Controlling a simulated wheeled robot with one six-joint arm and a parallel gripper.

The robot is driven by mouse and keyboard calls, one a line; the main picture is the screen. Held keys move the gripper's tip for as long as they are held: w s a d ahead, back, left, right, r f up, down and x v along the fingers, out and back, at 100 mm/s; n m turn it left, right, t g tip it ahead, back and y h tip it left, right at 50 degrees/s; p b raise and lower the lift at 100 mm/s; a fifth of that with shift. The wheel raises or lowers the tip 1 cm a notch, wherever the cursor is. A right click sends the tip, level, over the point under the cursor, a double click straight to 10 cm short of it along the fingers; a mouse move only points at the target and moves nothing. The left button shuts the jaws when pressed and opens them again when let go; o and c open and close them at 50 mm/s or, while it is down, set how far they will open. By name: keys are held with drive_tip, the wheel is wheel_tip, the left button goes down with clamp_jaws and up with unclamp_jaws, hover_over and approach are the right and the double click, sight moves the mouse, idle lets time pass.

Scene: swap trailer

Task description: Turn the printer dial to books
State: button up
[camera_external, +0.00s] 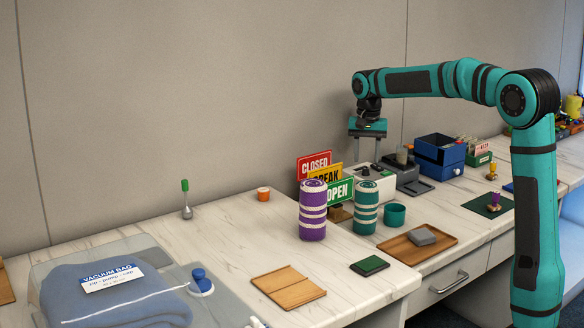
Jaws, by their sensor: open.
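My gripper (367,146) points down at the back of the counter, with its two fingers apart and nothing seen between them. It hangs above a small off-white box-shaped device (376,183), which may be the printer. A gap shows between the fingertips and the device. Beside it on the right is a dark grey machine (408,180), which could also be the printer. The dial and its labels cannot be made out at this size. The signs and the rolled towels hide part of the off-white device.
CLOSED, BREAK and OPEN signs (314,163) stand left of the device, behind a purple rolled towel (313,212) and a green one (366,208). A blue box (440,152) stands to the right. A wooden tray (398,247) lies in front. The counter's back left is mostly clear.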

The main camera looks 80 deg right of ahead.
sight(366, 172)
drive_tip(key=shift+f, duration=1.85)
clamp_jaws()
